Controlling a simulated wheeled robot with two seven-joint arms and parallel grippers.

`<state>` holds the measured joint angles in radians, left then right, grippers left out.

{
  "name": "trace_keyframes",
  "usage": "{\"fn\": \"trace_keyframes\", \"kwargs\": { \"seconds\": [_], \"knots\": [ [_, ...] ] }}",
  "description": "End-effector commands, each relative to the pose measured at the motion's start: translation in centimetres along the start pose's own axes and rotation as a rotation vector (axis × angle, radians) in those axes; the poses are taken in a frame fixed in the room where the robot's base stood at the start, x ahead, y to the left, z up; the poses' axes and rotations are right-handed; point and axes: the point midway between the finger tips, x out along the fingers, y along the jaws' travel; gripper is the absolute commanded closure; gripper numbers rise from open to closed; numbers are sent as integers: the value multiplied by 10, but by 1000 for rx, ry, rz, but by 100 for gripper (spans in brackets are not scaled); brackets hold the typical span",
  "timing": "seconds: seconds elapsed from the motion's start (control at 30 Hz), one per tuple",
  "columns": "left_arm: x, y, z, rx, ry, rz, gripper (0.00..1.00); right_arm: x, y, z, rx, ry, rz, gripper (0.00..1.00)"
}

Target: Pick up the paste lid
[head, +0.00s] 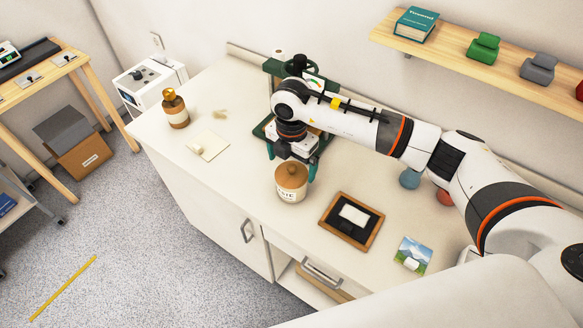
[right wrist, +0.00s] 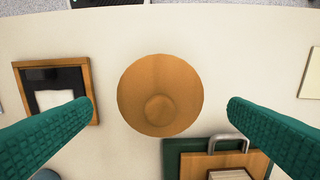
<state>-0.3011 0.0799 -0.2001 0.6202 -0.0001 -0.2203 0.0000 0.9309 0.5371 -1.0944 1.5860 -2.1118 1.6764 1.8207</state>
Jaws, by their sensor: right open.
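My right gripper (head: 291,161) is open just above and behind the jar in the head view. Its two fingertips (right wrist: 160,105) are apart on either side of the lid, with clear gaps, and hold nothing. The jar body is hidden under the lid in the wrist view. My left gripper is not in view.
A wooden frame (head: 335,236) with black backing lies right of the jar; a small landscape print (head: 414,247) lies beyond it. A green press (head: 272,67) stands behind my right gripper. A brown-topped bottle (head: 177,112) and pale sheet (head: 212,149) are left. A shelf (head: 440,52) hangs above.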

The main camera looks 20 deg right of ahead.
Motion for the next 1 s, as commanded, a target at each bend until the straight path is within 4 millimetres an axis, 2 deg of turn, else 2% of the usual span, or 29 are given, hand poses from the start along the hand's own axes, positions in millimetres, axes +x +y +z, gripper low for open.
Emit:
{"fn": "trace_keyframes", "kwargs": {
  "seconds": [0.03, 0.2, 0.4, 0.67, 0.77, 0.8, 1.0],
  "knots": [
    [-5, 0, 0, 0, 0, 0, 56, 5, 0, 0, 1, -3, 3, 2],
    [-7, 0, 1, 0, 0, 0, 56, 19, 0, 0, 0, -1, 0, 2],
    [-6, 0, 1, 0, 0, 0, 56, 20, 0, 0, -1, -1, -1, 2],
    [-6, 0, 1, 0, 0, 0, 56, 20, 0, 0, -1, -1, -1, 44],
    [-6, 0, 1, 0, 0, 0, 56, 20, 0, 0, -1, -1, -1, 47],
    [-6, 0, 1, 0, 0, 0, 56, 20, 0, 0, -1, -1, -2, 50],
    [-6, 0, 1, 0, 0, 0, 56, 18, -1, 0, 0, -1, -2, 50]
  ]
}}
